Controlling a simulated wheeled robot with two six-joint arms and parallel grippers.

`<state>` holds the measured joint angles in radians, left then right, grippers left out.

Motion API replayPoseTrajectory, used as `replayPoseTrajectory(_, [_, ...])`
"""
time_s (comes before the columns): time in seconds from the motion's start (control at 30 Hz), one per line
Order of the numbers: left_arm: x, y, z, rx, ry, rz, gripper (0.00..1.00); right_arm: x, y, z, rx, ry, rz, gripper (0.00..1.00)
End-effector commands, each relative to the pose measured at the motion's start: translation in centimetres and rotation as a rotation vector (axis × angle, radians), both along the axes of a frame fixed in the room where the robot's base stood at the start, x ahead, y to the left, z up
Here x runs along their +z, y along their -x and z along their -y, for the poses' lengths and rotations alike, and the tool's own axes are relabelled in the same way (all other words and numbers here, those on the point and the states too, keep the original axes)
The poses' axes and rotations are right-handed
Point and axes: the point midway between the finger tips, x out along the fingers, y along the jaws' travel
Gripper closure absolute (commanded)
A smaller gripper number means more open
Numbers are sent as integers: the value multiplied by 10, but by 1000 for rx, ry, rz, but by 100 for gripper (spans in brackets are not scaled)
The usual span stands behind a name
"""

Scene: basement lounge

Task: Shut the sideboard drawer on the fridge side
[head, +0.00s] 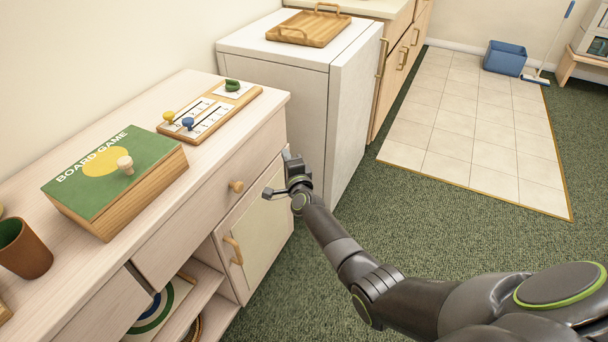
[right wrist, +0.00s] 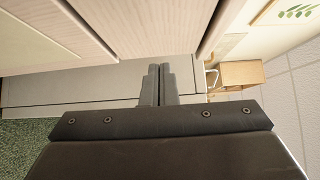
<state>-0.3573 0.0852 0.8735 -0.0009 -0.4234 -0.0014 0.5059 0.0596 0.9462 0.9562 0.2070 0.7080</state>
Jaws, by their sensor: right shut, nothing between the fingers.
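The pale wood sideboard (head: 262,104) runs along the wall on the left in the head view. Its fridge-side drawer (head: 205,210) has a round wooden knob (head: 236,186). A narrow dark gap shows at its lower left corner; I cannot tell exactly how far the front stands out. My right gripper (head: 288,170) is shut and empty, in front of the sideboard's fridge-side end, to the right of the knob. In the right wrist view its fingers (right wrist: 157,84) are together, just below pale wood panels (right wrist: 145,28). My left gripper is out of view.
A white fridge (head: 275,70) stands just beyond the sideboard, with a wooden tray (head: 309,31) on top. A board game box (head: 150,190), a wooden score board (head: 235,108) and a brown cup (head: 28,258) stand on the sideboard. Green carpet (head: 400,225) lies clear to the right.

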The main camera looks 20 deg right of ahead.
Motion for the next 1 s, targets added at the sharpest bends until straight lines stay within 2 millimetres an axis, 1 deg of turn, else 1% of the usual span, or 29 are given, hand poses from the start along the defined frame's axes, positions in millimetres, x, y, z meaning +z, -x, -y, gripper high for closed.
replayPoseTrajectory(0.03, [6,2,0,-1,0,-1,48,4,8,-1,0,-3,-1,100])
replayPoseTrajectory(0.3, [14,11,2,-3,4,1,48,1,52,-4,0,-3,-3,100])
replayPoseTrajectory(0.4, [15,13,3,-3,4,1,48,1,65,-5,0,-2,-2,100])
replayPoseTrajectory(0.6, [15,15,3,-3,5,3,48,0,79,-6,0,-1,-1,100])
replayPoseTrajectory(0.8, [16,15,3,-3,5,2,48,-2,82,-6,0,5,-5,100])
replayPoseTrajectory(0.87, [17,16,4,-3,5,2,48,-10,86,-5,3,24,-25,100])
replayPoseTrajectory(0.97, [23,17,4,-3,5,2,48,-41,103,-2,22,118,-109,100])
replayPoseTrajectory(1.0, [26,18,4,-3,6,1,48,-60,115,0,35,176,-161,100])
